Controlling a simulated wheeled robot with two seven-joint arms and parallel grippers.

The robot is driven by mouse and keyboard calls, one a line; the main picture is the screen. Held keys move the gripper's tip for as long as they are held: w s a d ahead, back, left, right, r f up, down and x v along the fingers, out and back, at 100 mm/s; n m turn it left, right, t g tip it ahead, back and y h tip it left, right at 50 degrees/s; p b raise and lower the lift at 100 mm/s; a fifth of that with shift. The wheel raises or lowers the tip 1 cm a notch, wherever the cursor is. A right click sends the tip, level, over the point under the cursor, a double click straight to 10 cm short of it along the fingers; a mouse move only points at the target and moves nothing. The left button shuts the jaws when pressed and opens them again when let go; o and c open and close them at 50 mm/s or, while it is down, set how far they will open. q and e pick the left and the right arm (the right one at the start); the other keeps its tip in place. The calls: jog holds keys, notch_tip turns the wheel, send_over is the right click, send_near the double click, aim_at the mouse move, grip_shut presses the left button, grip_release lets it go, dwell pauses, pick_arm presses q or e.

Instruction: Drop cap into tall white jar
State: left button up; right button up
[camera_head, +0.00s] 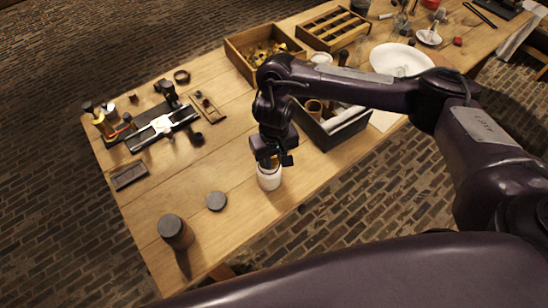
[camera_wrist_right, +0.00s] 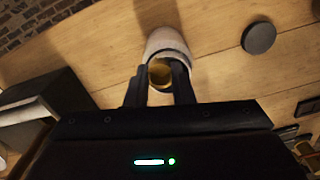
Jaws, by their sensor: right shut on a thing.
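The tall white jar (camera_head: 269,178) stands on the wooden table directly below my right gripper (camera_head: 270,160). In the right wrist view the jar (camera_wrist_right: 165,40) lies just beyond the fingertips, its mouth toward the gripper. My right gripper (camera_wrist_right: 159,80) is shut on a round brass-coloured cap (camera_wrist_right: 160,74). The cap overlaps the jar's mouth in that view; whether it is inside or just above the rim is hard to tell. In the head view the fingers mostly hide the cap. My left gripper is not in view.
A grey disc (camera_head: 216,201) lies left of the jar, with a brown dark-topped jar (camera_head: 175,231) near the table's front. A dark box (camera_head: 340,131) stands to the right. A black fixture (camera_head: 160,127) is at left, a wooden tray (camera_head: 235,55) behind.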

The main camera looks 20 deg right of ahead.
jog(key=o, duration=1)
notch_tip(320, 180, up, 8)
jog(key=shift+f+p, duration=0.1)
jog(key=shift+p, duration=0.8)
